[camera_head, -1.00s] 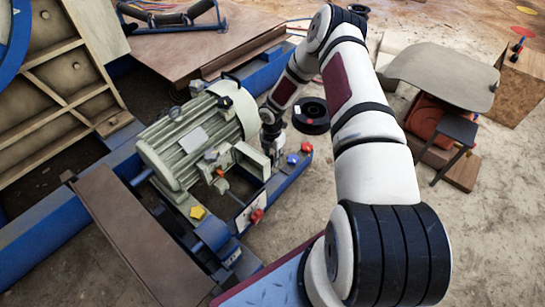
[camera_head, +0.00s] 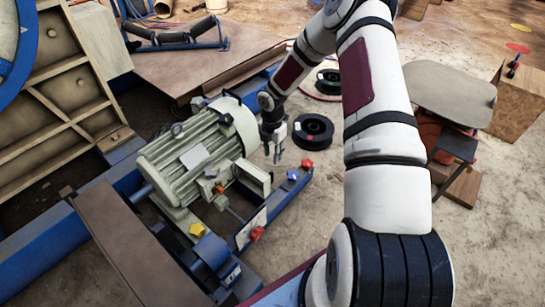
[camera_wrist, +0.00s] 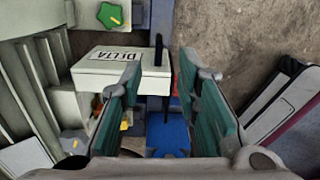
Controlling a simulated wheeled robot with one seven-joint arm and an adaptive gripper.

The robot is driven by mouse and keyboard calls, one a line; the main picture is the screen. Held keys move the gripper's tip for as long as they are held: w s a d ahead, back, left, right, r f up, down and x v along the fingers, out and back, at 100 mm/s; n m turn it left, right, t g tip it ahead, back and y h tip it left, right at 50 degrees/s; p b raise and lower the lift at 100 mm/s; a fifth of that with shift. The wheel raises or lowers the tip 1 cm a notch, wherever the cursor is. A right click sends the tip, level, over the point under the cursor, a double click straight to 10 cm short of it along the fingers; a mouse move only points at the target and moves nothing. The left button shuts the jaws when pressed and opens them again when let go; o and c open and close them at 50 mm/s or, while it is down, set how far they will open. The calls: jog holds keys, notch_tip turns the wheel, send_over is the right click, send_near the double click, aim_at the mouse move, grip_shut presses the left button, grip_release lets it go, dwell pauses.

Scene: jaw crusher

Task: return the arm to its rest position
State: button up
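My arm (camera_head: 383,110) reaches from the lower right up to the top edge, where its upper bend is cut off, and folds down to the left. My gripper (camera_head: 278,158) points down at the right of the grey-green motor (camera_head: 195,150). In the wrist view my gripper (camera_wrist: 162,68) shows its two green-padded fingers apart, with nothing held between them. A pale box labelled DELTA (camera_wrist: 118,67) lies beyond the fingers, to the left. The fingers look clear of the box, but the exact gap cannot be told.
A blue frame rail (camera_head: 285,195) with red and blue star knobs runs below my gripper. A black spool (camera_head: 313,131) lies to the right of it. A stool (camera_head: 452,92) and wooden blocks stand right of my arm. Bare ground lies between.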

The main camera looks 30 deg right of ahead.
dwell(0.4)
jog(key=s+a+r+m+h, duration=0.15)
jog(key=s+r+m, duration=0.3)
jog(key=r, duration=0.65)
jog(key=s+a+r+m+h, duration=0.1)
jog(key=s+a+r+m, duration=0.3)
jog(key=r, duration=0.7)
jog(key=s+r+m+h, duration=0.1)
jog(key=s+r+m, duration=0.2)
jog(key=s+r, duration=0.55)
jog(key=s+a+r+m+y, duration=0.1)
jog(key=s+a+r+m, duration=0.25)
jog(key=s, duration=0.45)
jog(key=s+a+r+m+y, duration=0.1)
jog(key=s+a+r+m, duration=0.25)
jog(key=s, duration=0.35)
jog(key=s+a+r+m+y, duration=0.25)
jog(key=s+a+m, duration=0.2)
jog(key=s, duration=0.35)
notch_tip(320, 180, up, 33)
jog(key=d+t+h+p, duration=0.1)
jog(key=t+p, duration=0.3)
jog(key=p, duration=2.7)
jog(key=shift+w+d, duration=0.1)
jog(key=shift+w, duration=0.05)
